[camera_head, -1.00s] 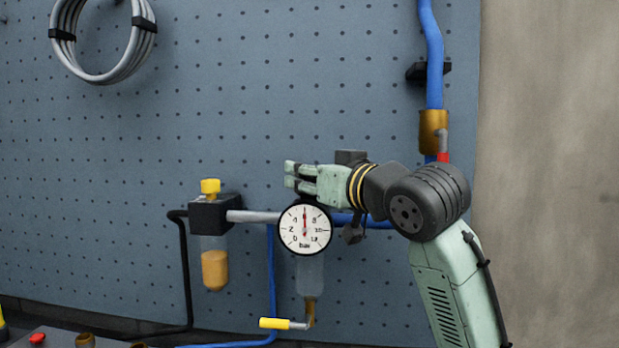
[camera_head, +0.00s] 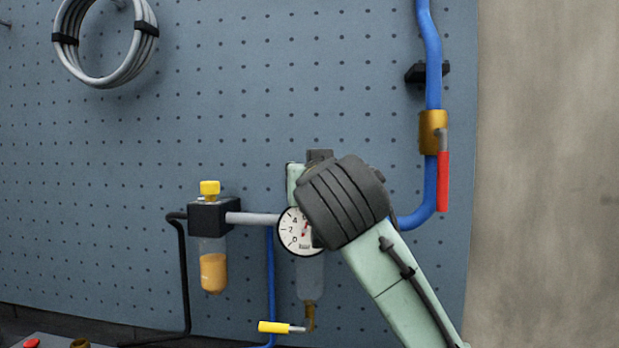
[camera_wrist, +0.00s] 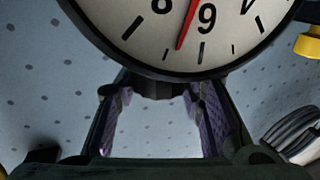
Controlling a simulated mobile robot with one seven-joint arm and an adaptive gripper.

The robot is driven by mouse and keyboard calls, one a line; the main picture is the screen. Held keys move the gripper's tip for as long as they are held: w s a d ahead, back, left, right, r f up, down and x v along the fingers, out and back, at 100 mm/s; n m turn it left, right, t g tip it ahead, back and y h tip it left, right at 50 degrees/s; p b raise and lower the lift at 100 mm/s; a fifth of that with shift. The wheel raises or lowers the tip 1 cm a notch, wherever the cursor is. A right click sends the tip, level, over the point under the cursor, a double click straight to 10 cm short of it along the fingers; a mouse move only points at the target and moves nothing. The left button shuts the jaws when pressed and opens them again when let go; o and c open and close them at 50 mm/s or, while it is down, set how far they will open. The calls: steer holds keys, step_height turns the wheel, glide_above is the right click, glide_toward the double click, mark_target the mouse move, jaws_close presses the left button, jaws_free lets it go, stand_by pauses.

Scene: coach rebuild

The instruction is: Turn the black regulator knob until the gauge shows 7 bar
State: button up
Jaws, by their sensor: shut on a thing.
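The round white gauge (camera_head: 291,236) has a black rim and a red needle; my arm covers its right part in the head view. In the wrist view the gauge (camera_wrist: 165,30) appears upside down, with the needle between 6 and 8, a little nearer 6. The black regulator knob (camera_wrist: 160,88) shows as a dark shape beyond the gauge's rim, between my fingers. My gripper (camera_wrist: 155,100) is shut on it, one finger on each side. In the head view the fingers are mostly hidden behind my wrist.
A filter bowl with a yellow cap (camera_head: 210,188) stands left of the gauge. A yellow-handled drain valve (camera_head: 273,327) sits below. A blue hose with a red-handled valve (camera_head: 443,182) runs at the right.

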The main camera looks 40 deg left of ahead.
steer(key=o, duration=1.2)
steer(key=shift+c, duration=0.2)
steer(key=v, duration=1.2)
